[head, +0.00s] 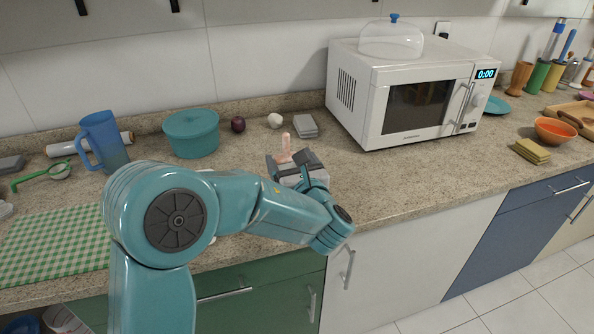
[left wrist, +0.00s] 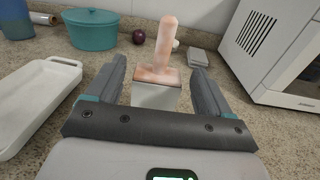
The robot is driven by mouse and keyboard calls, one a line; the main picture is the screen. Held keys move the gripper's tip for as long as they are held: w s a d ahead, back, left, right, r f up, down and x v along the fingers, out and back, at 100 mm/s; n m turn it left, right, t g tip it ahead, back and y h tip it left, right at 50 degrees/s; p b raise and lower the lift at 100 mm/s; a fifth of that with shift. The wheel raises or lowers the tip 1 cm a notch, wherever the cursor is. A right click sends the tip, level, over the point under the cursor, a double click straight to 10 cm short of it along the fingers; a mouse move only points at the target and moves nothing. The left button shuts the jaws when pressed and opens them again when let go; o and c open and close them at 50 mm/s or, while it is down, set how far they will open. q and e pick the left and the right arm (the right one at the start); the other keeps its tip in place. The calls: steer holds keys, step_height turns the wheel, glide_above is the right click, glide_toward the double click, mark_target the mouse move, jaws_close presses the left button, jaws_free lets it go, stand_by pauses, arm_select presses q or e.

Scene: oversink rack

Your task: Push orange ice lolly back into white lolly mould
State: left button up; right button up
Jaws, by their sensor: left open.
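The orange ice lolly (left wrist: 165,48) is pale pinkish-orange and stands up from the top of the white lolly mould (left wrist: 157,97) in the left wrist view. Its flat base piece lies at the mould's top; how deep it sits I cannot tell. In the head view the lolly (head: 285,146) shows just behind my left gripper (head: 294,164), and my arm hides much of the mould. In the left wrist view my left gripper (left wrist: 158,75) is open, with one finger on each side of the mould and lolly base, apparently not touching. My right gripper is not in view.
A white tray (left wrist: 22,112) lies to the left in the wrist view. A teal pot (head: 192,134), an onion (head: 238,124), a garlic bulb (head: 275,120) and a grey block (head: 306,126) stand behind. The microwave (head: 350,105) is at the right. Counter in front of it is clear.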

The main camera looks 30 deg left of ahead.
arm_select(q)
steer(key=b+v, duration=0.1)
steer(key=v, duration=1.5)
steer(key=shift+f, duration=0.1)
